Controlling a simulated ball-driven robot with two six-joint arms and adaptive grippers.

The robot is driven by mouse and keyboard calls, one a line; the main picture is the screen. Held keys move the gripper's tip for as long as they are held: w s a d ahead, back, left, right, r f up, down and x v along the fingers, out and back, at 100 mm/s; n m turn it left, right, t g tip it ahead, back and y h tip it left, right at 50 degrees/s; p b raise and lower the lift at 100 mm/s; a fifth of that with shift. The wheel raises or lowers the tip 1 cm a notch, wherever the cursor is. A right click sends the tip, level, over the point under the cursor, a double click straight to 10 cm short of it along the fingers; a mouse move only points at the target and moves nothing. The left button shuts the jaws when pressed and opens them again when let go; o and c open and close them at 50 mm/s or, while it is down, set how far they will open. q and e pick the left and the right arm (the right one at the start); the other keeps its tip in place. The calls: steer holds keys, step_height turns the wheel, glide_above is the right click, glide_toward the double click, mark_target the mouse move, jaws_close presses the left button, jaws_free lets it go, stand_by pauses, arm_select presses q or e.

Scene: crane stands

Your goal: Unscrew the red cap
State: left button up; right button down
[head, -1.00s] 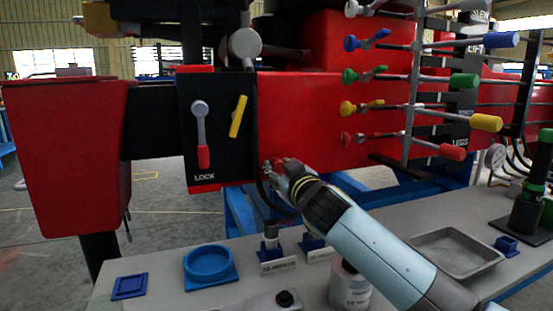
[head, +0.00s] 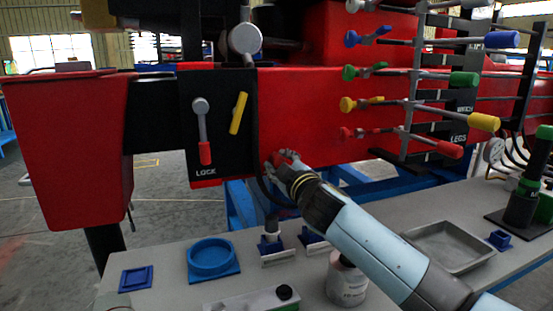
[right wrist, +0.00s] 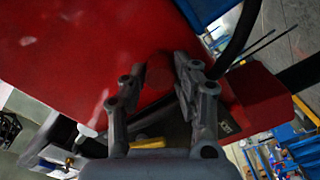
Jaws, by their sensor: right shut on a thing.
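The red machine (head: 320,115) fills the middle of the head view. My right gripper (head: 279,161) reaches its lower edge, just right of the black LOCK panel (head: 215,105). In the right wrist view the two grey fingers of this gripper (right wrist: 160,77) stand on either side of a round red cap (right wrist: 158,70), close against the red face. The fingers are shut on the cap. Its red matches the surface behind, and the fingers hide its sides, so I cannot tell how far it is unscrewed. My left gripper is not in view.
The grey bench (head: 395,285) below holds a blue round holder (head: 211,262), a blue square holder (head: 136,280), a white can (head: 346,283) and a grey tray (head: 447,250). Colored levers (head: 455,120) project at the right. A black hose (head: 268,190) hangs beside my right gripper.

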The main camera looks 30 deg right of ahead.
steer(key=n+p, duration=0.1)
steer(key=n, duration=0.2)
steer(key=shift+r, duration=0.15)
steer(key=shift+n+p, duration=0.4)
steer(key=shift+n, duration=0.4)
steer(key=shift+f+n, duration=0.25)
steer(key=shift+n, duration=0.05)
steer(key=n, duration=0.1)
steer(key=n+p, duration=0.1)
steer(key=n, duration=0.1)
steer(key=shift+r+n, duration=0.2)
steer(key=shift+n, duration=0.1)
steer(key=shift+f+n+p, duration=0.1)
steer(key=shift+n+p, duration=0.2)
steer(key=shift+n, duration=0.3)
steer(key=shift+f, duration=0.1)
steer(key=n+p, duration=0.1)
steer(key=n, duration=0.3)
steer(key=shift+a+n, duration=0.1)
steer(key=shift+n, duration=0.7)
